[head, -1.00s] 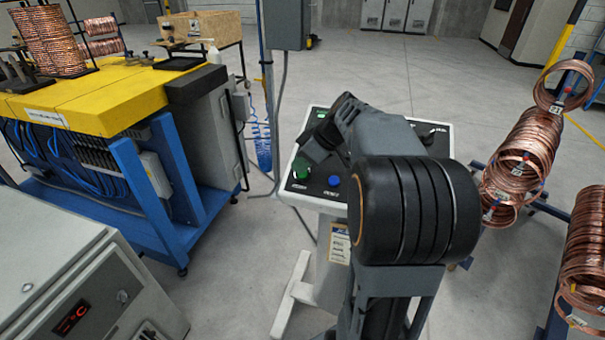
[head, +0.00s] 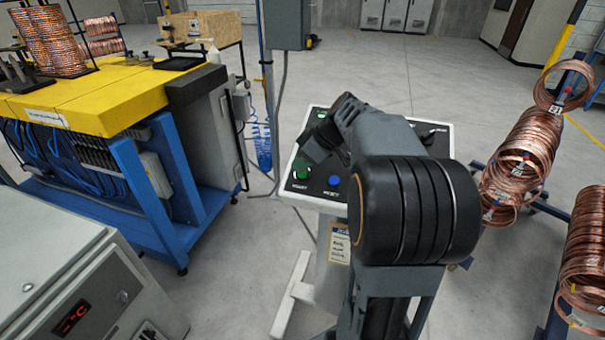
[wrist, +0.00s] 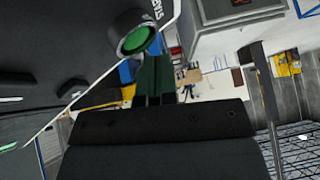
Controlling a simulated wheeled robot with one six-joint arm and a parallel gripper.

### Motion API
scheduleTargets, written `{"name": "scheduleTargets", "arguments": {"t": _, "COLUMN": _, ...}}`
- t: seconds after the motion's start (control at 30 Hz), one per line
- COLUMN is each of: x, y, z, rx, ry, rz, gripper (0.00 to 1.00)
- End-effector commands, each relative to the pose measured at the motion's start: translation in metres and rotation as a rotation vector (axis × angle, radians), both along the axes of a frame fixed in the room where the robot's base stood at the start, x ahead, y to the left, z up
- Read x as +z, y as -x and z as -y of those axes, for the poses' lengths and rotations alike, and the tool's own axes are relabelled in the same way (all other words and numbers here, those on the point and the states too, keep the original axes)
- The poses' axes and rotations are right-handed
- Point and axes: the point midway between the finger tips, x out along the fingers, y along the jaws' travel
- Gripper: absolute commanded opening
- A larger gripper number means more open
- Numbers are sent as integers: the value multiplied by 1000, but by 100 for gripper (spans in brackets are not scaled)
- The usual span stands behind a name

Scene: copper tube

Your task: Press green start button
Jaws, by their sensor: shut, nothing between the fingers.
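The green start button (head: 301,168) is on the left of the dark control panel (head: 312,186), next to a blue button (head: 334,180). It also shows in the wrist view (wrist: 137,40), round in a dark collar with the label START beside it. My gripper (wrist: 154,62) is shut and empty, with its fingertips close to the button's edge. I cannot tell whether they touch it. In the head view my wrist and gripper reach over the panel just above the green button, and my arm hides much of the panel's middle and right.
A yellow-topped bench (head: 110,95) on a blue frame stands at the left. A grey cabinet (head: 75,280) with a red display is at the front left. Racks of copper coils (head: 525,150) stand at the right. The floor behind the panel is clear.

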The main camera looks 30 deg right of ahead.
Motion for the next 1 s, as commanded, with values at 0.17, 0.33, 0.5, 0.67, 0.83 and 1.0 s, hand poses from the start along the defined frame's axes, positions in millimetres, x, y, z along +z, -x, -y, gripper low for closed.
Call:
{"name": "scheduleTargets", "arguments": {"t": 0.17, "x": -3, "y": -1, "z": 1, "rx": 0, "ry": 0, "rz": 0, "gripper": 0}}
{"name": "scheduleTargets", "arguments": {"t": 0.33, "x": -8, "y": -2, "z": 2, "rx": 0, "ry": 0, "rz": 0, "gripper": 0}}
{"name": "scheduleTargets", "arguments": {"t": 0.5, "x": -8, "y": -2, "z": 3, "rx": 0, "ry": 0, "rz": 0, "gripper": 0}}
{"name": "scheduleTargets", "arguments": {"t": 0.67, "x": -8, "y": -2, "z": 2, "rx": 0, "ry": 0, "rz": 0, "gripper": 0}}
{"name": "scheduleTargets", "arguments": {"t": 0.83, "x": -8, "y": -3, "z": 3, "rx": 0, "ry": 0, "rz": 0, "gripper": 0}}
{"name": "scheduleTargets", "arguments": {"t": 1.0, "x": -10, "y": -3, "z": 3, "rx": 0, "ry": 0, "rz": 0, "gripper": 0}}
